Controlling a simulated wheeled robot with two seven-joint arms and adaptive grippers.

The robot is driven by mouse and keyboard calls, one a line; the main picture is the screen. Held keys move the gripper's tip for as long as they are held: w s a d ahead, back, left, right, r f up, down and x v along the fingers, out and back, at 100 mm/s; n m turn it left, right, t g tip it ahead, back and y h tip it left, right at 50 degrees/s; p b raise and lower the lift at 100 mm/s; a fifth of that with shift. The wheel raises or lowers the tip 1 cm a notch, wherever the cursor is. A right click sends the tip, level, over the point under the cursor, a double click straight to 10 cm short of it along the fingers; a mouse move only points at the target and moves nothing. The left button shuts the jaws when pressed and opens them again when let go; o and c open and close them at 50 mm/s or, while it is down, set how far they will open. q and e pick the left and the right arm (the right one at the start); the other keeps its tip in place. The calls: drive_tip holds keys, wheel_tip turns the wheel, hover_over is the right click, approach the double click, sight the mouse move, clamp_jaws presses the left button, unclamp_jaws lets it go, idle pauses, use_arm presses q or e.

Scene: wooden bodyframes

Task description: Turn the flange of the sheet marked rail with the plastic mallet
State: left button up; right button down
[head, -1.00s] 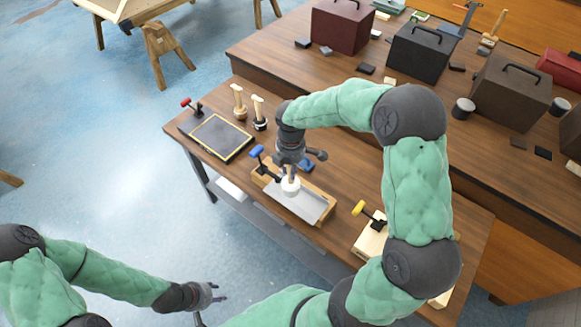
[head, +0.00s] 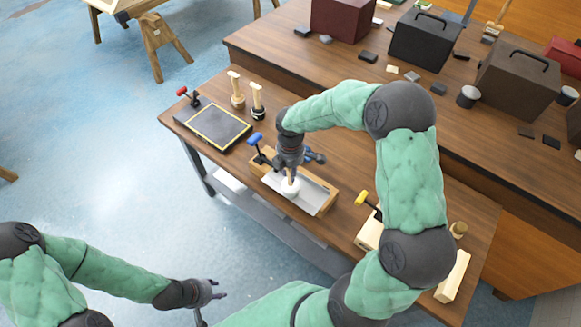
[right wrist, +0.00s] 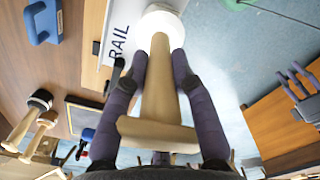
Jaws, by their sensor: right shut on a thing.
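My right gripper (head: 290,168) is shut on the pale wooden handle of the plastic mallet; the handle also shows in the right wrist view (right wrist: 160,85). The mallet's white head (head: 290,187) points down at the grey sheet (head: 312,195). I cannot tell whether it touches. The sheet lies on a wooden form (head: 327,204), held by a blue-handled clamp (head: 256,141). The word RAIL (right wrist: 118,43) shows beside the mallet head in the right wrist view. The flange itself is not clear. My left gripper (head: 221,291) is open and empty, away from the bench at lower left.
A dark panel (head: 219,128) with a red clamp lies left on the bench. Two wooden-handled mallets (head: 237,91) (head: 257,101) stand behind it. A yellow-clamped wooden block (head: 368,233) lies to the right, partly behind my right arm. Toolboxes (head: 417,50) stand on the back bench.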

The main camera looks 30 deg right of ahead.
wheel_tip(320, 180, up, 9)
drive_tip(key=p, duration=0.7)
drive_tip(key=shift+f+p, duration=0.2)
drive_tip(key=shift+p, duration=0.1)
drive_tip(key=shift+f, duration=0.1)
drive_tip(key=s+a+r+p, duration=0.1)
drive_tip(key=s+a+r, duration=0.1)
drive_tip(key=s+a, duration=0.2)
drive_tip(key=s, duration=0.3)
drive_tip(key=shift+s+a, duration=0.4)
